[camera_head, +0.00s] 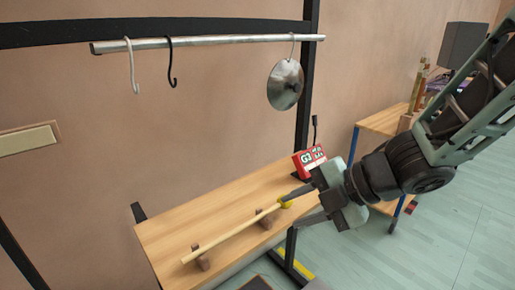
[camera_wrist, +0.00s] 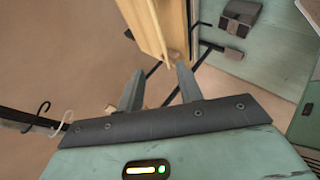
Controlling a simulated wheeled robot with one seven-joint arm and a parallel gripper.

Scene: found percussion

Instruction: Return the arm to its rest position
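My arm reaches in from the upper right, away from any rest pose I can identify. The wooden stick (camera_head: 235,231) lies across two brown supports (camera_head: 202,259) on the table.
The table (camera_head: 170,235) stands below a rack bar (camera_head: 220,40) with a white hook (camera_head: 131,65), a black hook (camera_head: 170,62) and a hanging metal disc (camera_head: 285,84). A red box (camera_head: 309,161) stands near my gripper. A side table (camera_head: 384,120) is behind my arm.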

